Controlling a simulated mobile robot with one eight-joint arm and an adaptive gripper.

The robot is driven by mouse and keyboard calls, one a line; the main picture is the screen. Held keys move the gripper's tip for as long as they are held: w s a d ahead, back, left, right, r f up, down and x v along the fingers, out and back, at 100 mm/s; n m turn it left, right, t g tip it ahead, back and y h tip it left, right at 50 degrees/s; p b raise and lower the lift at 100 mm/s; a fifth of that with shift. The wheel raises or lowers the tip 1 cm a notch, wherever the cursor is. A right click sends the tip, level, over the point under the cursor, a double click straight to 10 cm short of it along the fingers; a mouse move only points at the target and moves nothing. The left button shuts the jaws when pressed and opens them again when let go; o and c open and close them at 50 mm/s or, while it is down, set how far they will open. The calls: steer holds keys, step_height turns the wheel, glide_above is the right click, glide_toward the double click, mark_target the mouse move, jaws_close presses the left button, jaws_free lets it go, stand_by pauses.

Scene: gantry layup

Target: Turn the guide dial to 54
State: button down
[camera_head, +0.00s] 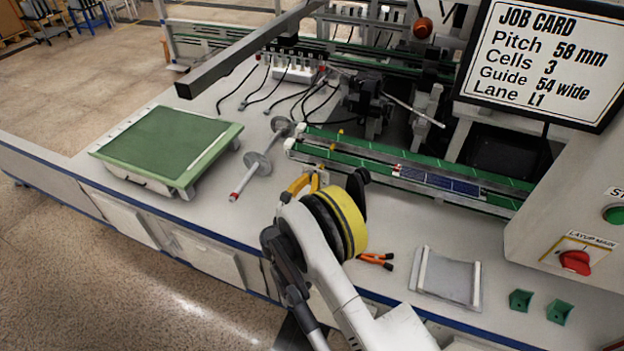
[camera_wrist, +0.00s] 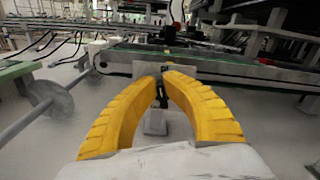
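The job card (camera_head: 545,62) at the upper right reads "Guide 54 wide". My gripper (camera_head: 311,178), with yellow fingers, is low over the white bench beside the near edge of the green rail (camera_head: 400,175). In the wrist view my gripper (camera_wrist: 162,74) has its fingertips close together. A small dark upright part (camera_wrist: 162,92) shows in the narrow gap, above a grey block (camera_wrist: 155,123). I cannot tell whether the fingers touch the dark part, or whether it is the guide dial. No dial scale or number is readable; my fingers and wrist hide part of this spot.
A grey rod with discs (camera_head: 255,165) lies left of my gripper, also in the wrist view (camera_wrist: 45,100). A green-topped box (camera_head: 165,140) is further left. Orange-handled pliers (camera_head: 375,260) and a grey tray (camera_head: 447,278) lie to the right. A control cabinet stands far right.

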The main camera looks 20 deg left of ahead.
steer(key=n, duration=0.4)
steer(key=shift+w+a+f+n, duration=0.1)
steer(key=shift+a+f+n, duration=0.05)
steer(key=shift+n, duration=0.15)
steer(key=n, duration=0.4)
steer(key=shift+a+f+n, duration=0.2)
steer(key=shift+f+n, duration=0.05)
steer(key=shift+n, duration=0.05)
steer(key=n, duration=0.6)
steer(key=f+n, duration=0.1)
steer(key=n, duration=0.2)
steer(key=shift+n, duration=0.3)
steer(key=c, duration=1.5)
jaws_free()
steer(key=shift+w+d, duration=0.1)
steer(key=shift+f, duration=0.1)
